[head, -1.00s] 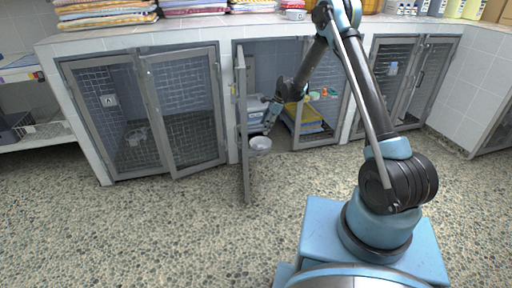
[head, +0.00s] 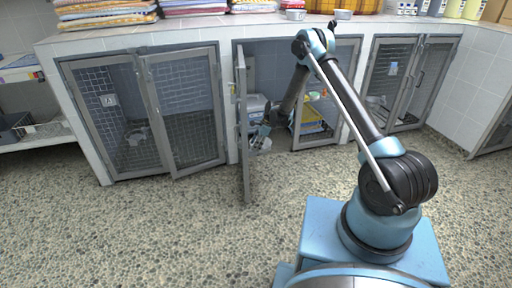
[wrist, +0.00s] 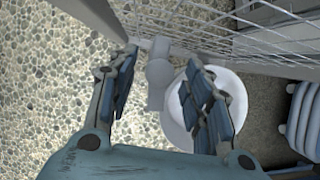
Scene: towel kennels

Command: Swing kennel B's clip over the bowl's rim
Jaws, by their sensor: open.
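A white round bowl (wrist: 238,90) sits beside the wire mesh of kennel B's open door (head: 243,130). Kennel B's clip (wrist: 158,72), a pale grey knuckled piece, is by the door frame at the bowl's left edge in the wrist view. Whether it lies over the rim I cannot tell. My gripper (wrist: 162,66) is open, its dark fingers on either side of the clip, and the right finger covers part of the bowl. In the head view my gripper (head: 262,133) is low beside the door and hides most of the bowl.
Kennel A (head: 145,115) at the left and another kennel (head: 403,85) at the right have mesh doors. A grey box (head: 254,104) and yellow-blue towels (head: 314,118) are inside kennel B. Folded towels (head: 105,14) lie on the counter. The pebbled floor in front is clear.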

